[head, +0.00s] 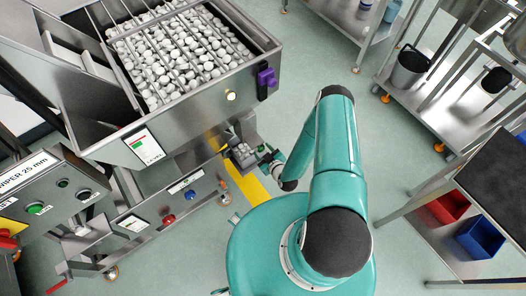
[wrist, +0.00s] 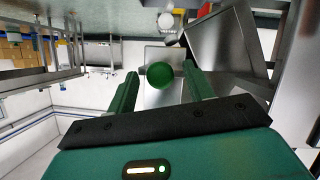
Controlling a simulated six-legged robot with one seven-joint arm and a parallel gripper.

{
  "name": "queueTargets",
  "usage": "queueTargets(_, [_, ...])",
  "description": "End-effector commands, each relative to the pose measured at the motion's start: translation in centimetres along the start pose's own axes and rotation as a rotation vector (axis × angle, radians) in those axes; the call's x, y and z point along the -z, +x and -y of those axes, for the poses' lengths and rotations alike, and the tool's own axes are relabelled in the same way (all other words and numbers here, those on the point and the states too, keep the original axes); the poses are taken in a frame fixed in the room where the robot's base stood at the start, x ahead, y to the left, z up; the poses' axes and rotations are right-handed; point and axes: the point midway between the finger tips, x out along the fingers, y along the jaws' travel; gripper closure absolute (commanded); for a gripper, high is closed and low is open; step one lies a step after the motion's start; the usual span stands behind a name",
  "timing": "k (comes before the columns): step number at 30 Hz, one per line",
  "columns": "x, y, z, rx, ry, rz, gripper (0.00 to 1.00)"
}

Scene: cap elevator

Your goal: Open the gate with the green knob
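The green knob (wrist: 160,75) is a round green disc in the wrist view, in front of a flat metal plate (wrist: 158,55) that may be the gate. My gripper (wrist: 160,86) is open, with one finger on each side of the knob and a visible gap to both. How deep the knob sits between the fingers I cannot tell. In the head view my gripper (head: 265,160) is beside a small metal outlet (head: 243,154) holding pale caps, at the foot of the hopper. The green knob cannot be made out there.
The large metal hopper (head: 225,98) full of white caps stands at upper left, with a purple part (head: 266,82) on its corner. A control panel (head: 55,200) with buttons is at left. Metal carts (head: 430,80) and red and blue bins (head: 480,237) stand at right. Open floor lies between.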

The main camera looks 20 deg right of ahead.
Motion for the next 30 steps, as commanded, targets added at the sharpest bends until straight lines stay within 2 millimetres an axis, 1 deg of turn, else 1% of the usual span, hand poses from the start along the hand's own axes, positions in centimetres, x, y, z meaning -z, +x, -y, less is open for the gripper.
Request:
queueTargets(5, [0.0, -0.1, 0.0, 0.000, 0.000, -0.001, 0.48])
queueTargets(8, [0.0, -0.7, 0.0, 0.000, 0.001, -0.001, 0.48])
queueTargets(10, [0.0, -1.6, 0.0, 0.001, 0.001, 0.001, 0.48])
queueTargets(14, [0.0, -4.2, 0.0, 0.000, 0.002, 0.002, 0.48])
queueTargets(21, [0.0, -9.5, 0.1, 0.001, 0.001, 0.003, 0.48])
queueTargets(24, [0.0, -11.4, 0.0, 0.000, 0.002, 0.002, 0.48])
queueTargets(27, [0.0, -12.8, 0.0, 0.000, 0.002, 0.001, 0.48])
queueTargets(30, [0.0, -13.6, 0.0, 0.000, 0.001, 0.001, 0.48])
